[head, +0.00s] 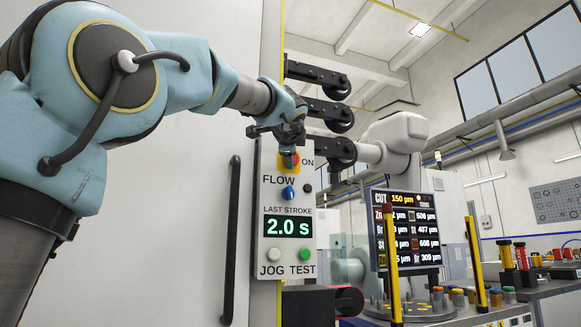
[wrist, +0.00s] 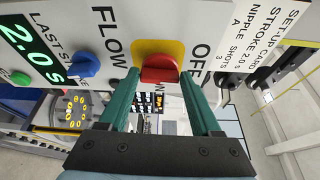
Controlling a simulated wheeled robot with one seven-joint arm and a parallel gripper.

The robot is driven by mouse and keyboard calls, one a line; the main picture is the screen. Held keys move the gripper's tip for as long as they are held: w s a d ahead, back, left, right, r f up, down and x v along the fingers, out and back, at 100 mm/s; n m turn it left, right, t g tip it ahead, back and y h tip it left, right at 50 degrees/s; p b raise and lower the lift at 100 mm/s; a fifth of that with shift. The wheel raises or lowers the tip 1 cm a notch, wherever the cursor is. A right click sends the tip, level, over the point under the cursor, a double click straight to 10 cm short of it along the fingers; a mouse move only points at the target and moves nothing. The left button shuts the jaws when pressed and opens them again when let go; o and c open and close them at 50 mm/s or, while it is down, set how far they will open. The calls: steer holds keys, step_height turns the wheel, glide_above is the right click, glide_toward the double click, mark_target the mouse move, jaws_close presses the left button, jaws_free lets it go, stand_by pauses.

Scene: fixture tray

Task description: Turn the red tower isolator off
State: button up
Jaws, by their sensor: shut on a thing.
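The red isolator knob (head: 289,161) sits on a yellow plate near the top of a pale control panel (head: 264,300). In the wrist view the red knob (wrist: 158,68) lies between my two green fingers, on its yellow plate (wrist: 172,46). My gripper (wrist: 159,80) is shut on the knob, one finger at each side. An OFF label (wrist: 201,62) shows beside the plate; the ON label (head: 308,161) is clear in the head view. In the head view my gripper (head: 291,145) covers the panel's top. I cannot tell exactly which way the knob points.
Below the knob are a blue FLOW knob (head: 289,193), a green "2.0 s" display (head: 288,227), and JOG (head: 274,255) and TEST (head: 304,255) buttons. Black rollers (head: 337,117) project just right of the panel. A dark vertical handle (head: 231,240) stands at left.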

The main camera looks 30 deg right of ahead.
steer(key=shift+f+n+b, duration=0.1)
steer(key=shift+n+b, duration=0.4)
steer(key=shift+b, duration=0.05)
steer(key=o, duration=1.4)
steer(key=b+v, duration=0.2)
steer(key=v, duration=0.8)
steer(key=shift+s+a+f, duration=0.1)
steer(key=shift+s+a, duration=0.15)
steer(key=shift+s, duration=0.05)
steer(key=shift+s, duration=0.1)
